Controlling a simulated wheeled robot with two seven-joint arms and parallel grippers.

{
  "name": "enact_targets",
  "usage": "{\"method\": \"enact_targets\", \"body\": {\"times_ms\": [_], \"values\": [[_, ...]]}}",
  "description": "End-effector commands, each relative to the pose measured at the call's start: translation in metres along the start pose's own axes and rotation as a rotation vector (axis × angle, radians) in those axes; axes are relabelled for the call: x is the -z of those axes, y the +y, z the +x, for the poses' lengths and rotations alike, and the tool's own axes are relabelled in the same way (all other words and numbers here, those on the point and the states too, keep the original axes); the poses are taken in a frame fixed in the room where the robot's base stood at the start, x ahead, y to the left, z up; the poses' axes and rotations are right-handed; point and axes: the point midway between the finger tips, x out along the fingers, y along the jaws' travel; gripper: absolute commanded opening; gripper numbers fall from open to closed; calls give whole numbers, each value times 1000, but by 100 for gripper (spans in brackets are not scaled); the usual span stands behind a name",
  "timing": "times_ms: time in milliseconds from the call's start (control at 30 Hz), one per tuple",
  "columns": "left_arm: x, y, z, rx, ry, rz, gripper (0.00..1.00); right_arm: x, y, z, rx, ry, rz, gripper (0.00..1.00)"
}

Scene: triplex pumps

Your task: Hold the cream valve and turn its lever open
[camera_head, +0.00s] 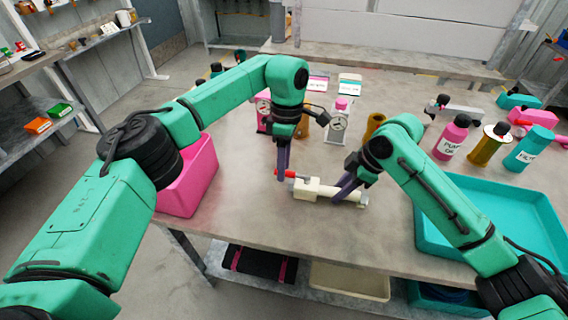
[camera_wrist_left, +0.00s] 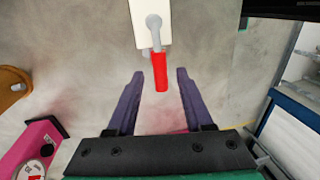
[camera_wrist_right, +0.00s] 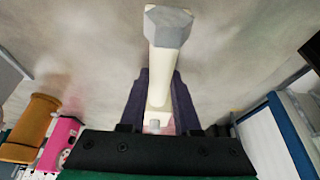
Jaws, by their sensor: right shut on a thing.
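The cream valve (camera_head: 312,190) lies on the table in the head view, a pale body with a pipe running right to a grey hex end (camera_wrist_right: 168,26). Its red lever (camera_head: 287,173) points left; in the left wrist view the red lever (camera_wrist_left: 161,72) hangs from a grey pivot. My right gripper (camera_head: 340,195) is shut on the cream valve's pipe, with a finger on each side in the right wrist view (camera_wrist_right: 158,100). My left gripper (camera_head: 281,172) is open at the lever. In the left wrist view its fingers (camera_wrist_left: 155,82) stand apart on both sides of the red lever's end.
A pink bin (camera_head: 190,178) stands at the table's left edge and a teal tray (camera_head: 432,238) at the right. Pink, gold and teal bottles (camera_head: 453,138) stand at the back right. Gauged pumps (camera_head: 337,122) stand behind the valve. The table's front middle is clear.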

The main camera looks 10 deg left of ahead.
Motion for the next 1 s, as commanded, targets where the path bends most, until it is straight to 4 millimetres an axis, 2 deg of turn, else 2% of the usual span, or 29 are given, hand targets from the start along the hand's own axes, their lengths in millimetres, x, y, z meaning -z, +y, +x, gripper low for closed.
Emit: {"method": "enact_targets", "body": {"times_ms": [267,367,467,700,833,1000], "values": [[0,0,0,1,-1,0,52,0,0,0,0,1,0,0],[-1,0,-8,-1,-1,1,52,0,0,0,0,1,1,0],[-1,0,-28,-3,-2,-1,52,0,0,0,0,2,1,0],[-1,0,-95,-3,-2,-2,52,1,0,0,-1,2,1,0],[-1,1,-113,1,0,-2,52,1,0,0,-1,2,1,0],[0,0,-120,0,0,0,52,1,0,0,-1,2,1,0]]}}
